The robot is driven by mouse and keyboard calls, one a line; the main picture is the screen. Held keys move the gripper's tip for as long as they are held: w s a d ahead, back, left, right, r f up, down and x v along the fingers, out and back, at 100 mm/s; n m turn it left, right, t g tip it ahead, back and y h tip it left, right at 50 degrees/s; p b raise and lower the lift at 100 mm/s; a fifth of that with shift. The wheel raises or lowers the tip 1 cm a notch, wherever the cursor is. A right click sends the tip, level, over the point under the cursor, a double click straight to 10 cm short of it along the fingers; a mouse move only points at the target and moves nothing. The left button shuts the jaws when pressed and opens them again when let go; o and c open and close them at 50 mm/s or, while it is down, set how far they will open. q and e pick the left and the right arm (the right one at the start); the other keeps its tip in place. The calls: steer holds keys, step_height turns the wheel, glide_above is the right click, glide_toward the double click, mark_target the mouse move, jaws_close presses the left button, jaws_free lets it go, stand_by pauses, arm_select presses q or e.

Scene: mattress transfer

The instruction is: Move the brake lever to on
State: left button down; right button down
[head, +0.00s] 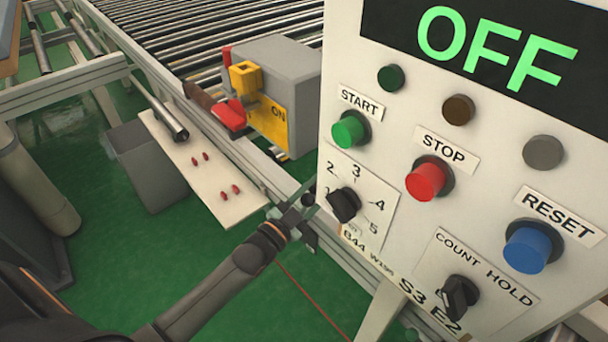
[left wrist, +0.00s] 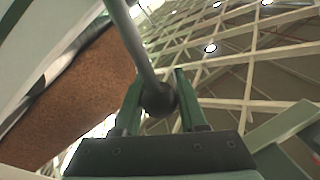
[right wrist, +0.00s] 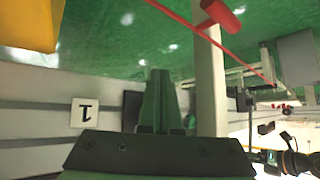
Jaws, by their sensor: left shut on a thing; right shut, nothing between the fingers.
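My left gripper (head: 308,205) is at the lower left edge of the control panel. In the left wrist view its green fingers are shut on the dark ball knob (left wrist: 158,99) of a grey rod (left wrist: 136,42), which looks like a lever. The rod runs up out of that view. A red handle (head: 229,114) sits on a grey box with a yellow plate (head: 268,120) reading ON, beyond my left gripper and apart from it. I cannot tell which of these is the brake lever. My right gripper (right wrist: 161,100) is shut and empty, seen only in the right wrist view.
The control panel (head: 390,215), its display reading OFF, fills the right side. A roller conveyor (head: 170,30) runs behind the grey box. A pale board (head: 205,180) with small red pieces and a grey bin (head: 145,165) stand left. Green floor is open below.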

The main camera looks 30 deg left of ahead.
arm_select(q)
steer(key=shift+s+d+f+m+h, duration=0.15)
steer(key=shift+s+d+f+m, duration=0.1)
steer(key=shift+d+m, duration=0.25)
steer(key=shift+s+d+f+m+h, duration=0.2)
steer(key=shift+d+m, duration=0.1)
steer(key=shift+d, duration=0.3)
steer(key=shift+s+d+f+m, duration=0.15)
steer(key=shift+d+m, duration=0.15)
steer(key=shift+d, duration=0.05)
arm_select(e)
steer(key=shift+w+a, duration=0.35)
steer(key=shift+a, duration=0.05)
arm_select(q)
steer(key=c, duration=0.9)
jaws_free()
steer(key=o, duration=0.4)
steer(key=shift+o, duration=0.2)
arm_select(e)
steer(key=shift+s+d, duration=0.15)
steer(key=shift+s, duration=0.05)
